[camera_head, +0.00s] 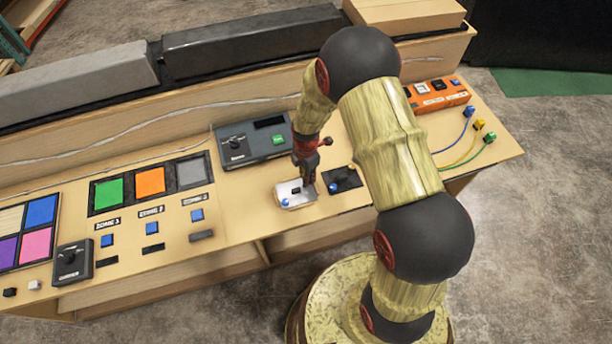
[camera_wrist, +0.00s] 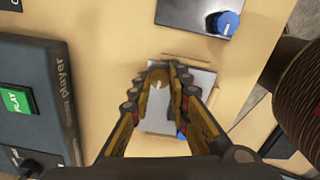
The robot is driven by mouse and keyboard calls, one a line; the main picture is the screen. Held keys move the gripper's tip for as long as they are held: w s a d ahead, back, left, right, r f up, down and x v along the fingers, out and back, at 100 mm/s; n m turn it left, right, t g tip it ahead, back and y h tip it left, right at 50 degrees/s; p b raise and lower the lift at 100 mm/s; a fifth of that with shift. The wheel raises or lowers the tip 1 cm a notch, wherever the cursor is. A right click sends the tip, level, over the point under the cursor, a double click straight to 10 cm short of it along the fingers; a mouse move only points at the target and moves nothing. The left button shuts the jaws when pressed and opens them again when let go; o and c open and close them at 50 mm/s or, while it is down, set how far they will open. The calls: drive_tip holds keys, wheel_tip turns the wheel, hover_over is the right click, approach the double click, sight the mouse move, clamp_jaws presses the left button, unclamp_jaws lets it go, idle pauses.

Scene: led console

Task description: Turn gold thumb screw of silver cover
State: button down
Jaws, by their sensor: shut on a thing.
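The silver cover (camera_head: 294,195) is a small bright plate on the wooden console; it also shows in the wrist view (camera_wrist: 160,120) under my gripper. My gripper (camera_head: 304,178) points down at this cover from above. In the wrist view, my gripper (camera_wrist: 164,74) has its two fingers close in on the gold thumb screw (camera_wrist: 161,84), which shows as a small gold-brown patch between them. The fingertips hide part of the screw and the cover. In the head view the screw is hidden by my gripper.
A black plate (camera_head: 345,180) with a blue knob (camera_head: 333,188) lies right of the silver cover. A dark grey player box (camera_head: 250,142) stands behind. Coloured cables and an orange box (camera_head: 437,95) are at the right. Bare wood lies left of the cover.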

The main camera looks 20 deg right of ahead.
drive_tip(key=shift+s+f+n, duration=0.25)
drive_tip(key=shift+n, duration=0.05)
drive_tip(key=c, duration=2.1)
unclamp_jaws()
drive_tip(key=o, duration=0.4)
drive_tip(key=shift+w+r, duration=0.1)
drive_tip(key=shift+c, duration=0.2)
drive_tip(key=shift+o, duration=0.4)
drive_tip(key=shift+w, duration=0.1)
drive_tip(key=shift+r, duration=0.1)
wheel_tip(320, 180, up, 12)
